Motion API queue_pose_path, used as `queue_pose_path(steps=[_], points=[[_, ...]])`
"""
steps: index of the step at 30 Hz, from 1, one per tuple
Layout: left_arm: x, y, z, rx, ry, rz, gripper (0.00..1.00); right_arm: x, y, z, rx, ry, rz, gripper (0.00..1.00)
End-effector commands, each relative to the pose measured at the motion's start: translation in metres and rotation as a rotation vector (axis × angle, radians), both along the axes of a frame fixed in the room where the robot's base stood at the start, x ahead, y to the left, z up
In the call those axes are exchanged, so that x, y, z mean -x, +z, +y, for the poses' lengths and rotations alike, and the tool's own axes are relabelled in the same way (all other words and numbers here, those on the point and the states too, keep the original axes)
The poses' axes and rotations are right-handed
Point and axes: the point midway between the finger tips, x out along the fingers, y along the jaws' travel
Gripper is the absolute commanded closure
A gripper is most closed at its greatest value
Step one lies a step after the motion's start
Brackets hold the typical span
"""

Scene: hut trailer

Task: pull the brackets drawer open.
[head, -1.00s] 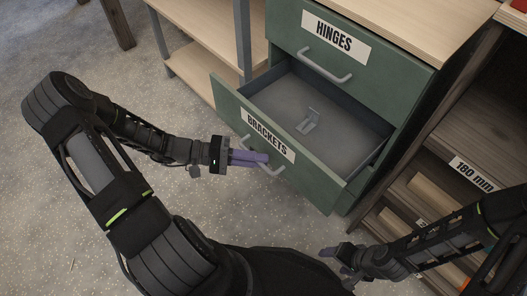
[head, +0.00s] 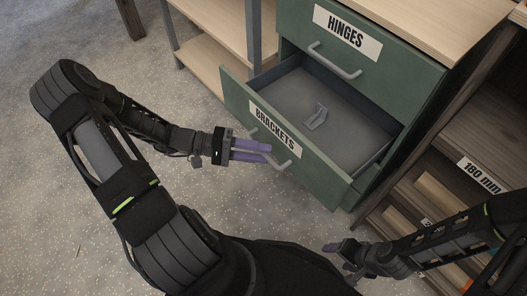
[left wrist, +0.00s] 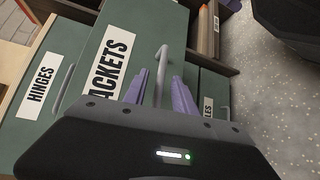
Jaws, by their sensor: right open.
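The green brackets drawer (head: 237,90) stands pulled out of its cabinet, with its inside showing. Its front carries a white BRACKETS label (head: 275,128) and a grey bar handle (head: 285,163). The handle also shows in the left wrist view (left wrist: 162,58). A small grey metal bracket (head: 317,117) lies on the drawer floor. My left gripper (head: 268,152) is open, its purple fingers apart with the handle between their tips. I cannot tell whether either finger touches it. My right gripper (head: 338,250) is open and empty, low in front of the cabinet.
The shut HINGES drawer (head: 388,75) is above the brackets drawer. A wooden shelf unit (head: 210,62) stands to the left, and a dark wooden rack (head: 475,125) with a 180 mm label is at the right. The speckled floor left of the drawer is clear.

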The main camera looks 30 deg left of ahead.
Motion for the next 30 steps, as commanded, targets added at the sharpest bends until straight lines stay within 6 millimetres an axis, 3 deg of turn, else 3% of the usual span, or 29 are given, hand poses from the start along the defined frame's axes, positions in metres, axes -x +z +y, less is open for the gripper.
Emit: queue_pose_path(steps=[12, 30], points=[[0.023, 0.009, 0.057, -0.002, 0.003, 0.001, 0.67, 0.003, 0.009, 0.003, -0.004, 0.006, 0.005, 0.34], [0.025, 0.009, 0.06, -0.001, 0.001, 0.001, 0.67, 0.003, 0.009, 0.003, -0.004, 0.006, 0.005, 0.34]])
